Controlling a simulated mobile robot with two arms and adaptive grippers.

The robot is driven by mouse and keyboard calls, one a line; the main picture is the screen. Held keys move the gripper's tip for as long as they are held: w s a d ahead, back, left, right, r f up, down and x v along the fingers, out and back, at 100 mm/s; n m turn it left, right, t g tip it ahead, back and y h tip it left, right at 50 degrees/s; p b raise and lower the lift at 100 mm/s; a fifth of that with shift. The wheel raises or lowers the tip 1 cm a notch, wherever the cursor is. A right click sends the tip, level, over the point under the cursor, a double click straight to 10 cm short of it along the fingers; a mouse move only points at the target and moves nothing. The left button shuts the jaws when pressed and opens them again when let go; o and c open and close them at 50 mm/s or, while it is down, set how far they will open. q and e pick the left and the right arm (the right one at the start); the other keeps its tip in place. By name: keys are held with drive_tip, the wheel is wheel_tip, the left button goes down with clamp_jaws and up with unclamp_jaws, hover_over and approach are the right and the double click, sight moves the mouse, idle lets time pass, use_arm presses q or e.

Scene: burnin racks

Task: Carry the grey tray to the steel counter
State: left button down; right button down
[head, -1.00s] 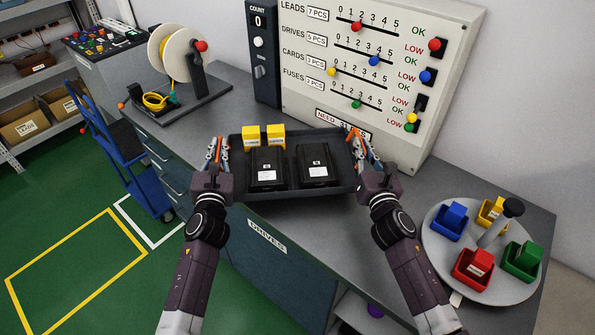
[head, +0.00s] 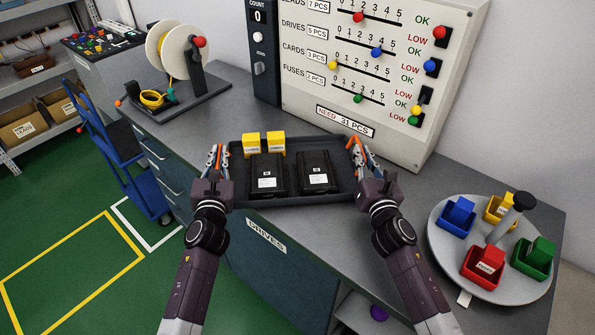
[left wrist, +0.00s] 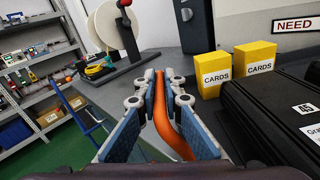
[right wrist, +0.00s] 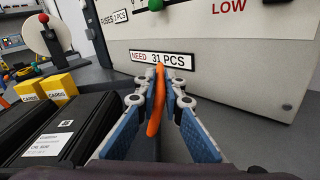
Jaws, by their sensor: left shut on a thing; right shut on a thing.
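The dark grey tray (head: 240,192) is in the middle of the head view, at the front edge of the grey-topped counter (head: 225,105). I cannot tell whether it rests on the top or is held just above. It carries two yellow CARDS boxes (head: 251,145) and two black cases (head: 316,172) with white labels. My left gripper (head: 217,158) is shut on the tray's left orange handle (left wrist: 163,110). My right gripper (head: 360,152) is shut on the right orange handle (right wrist: 156,105). The tray looks about level.
A panel (head: 400,60) with sliders and a NEED sign stands behind the tray. A round turntable (head: 450,262) with coloured bins is at the right. A reel stand (head: 190,95) is at the back left. A blue hand truck (head: 125,165) stands on the green floor.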

use_arm(q)
drive_tip(key=c, duration=2.4)
unclamp_jaws()
use_arm(e)
drive_tip(key=c, duration=2.4)
unclamp_jaws()
drive_tip(key=shift+a+f, duration=0.1)
use_arm(q)
drive_tip(key=o, duration=0.3)
drive_tip(key=shift+s, duration=0.1)
use_arm(e)
drive_tip(key=o, duration=0.4)
drive_tip(key=shift+s, duration=0.15)
drive_tip(key=shift+c, duration=0.2)
use_arm(q)
drive_tip(key=shift+s+f, duration=0.1)
drive_tip(key=shift+s, duration=0.2)
drive_tip(key=s, duration=0.7)
drive_tip(key=s+d, duration=0.1)
drive_tip(key=s, duration=0.3)
drive_tip(key=shift+s, duration=0.2)
use_arm(e)
drive_tip(key=s, duration=0.4)
drive_tip(key=s+d, duration=0.1)
drive_tip(key=s, duration=0.7)
drive_tip(key=shift+d, duration=0.2)
use_arm(q)
drive_tip(key=shift+r, duration=0.2)
use_arm(e)
drive_tip(key=shift+w, duration=0.1)
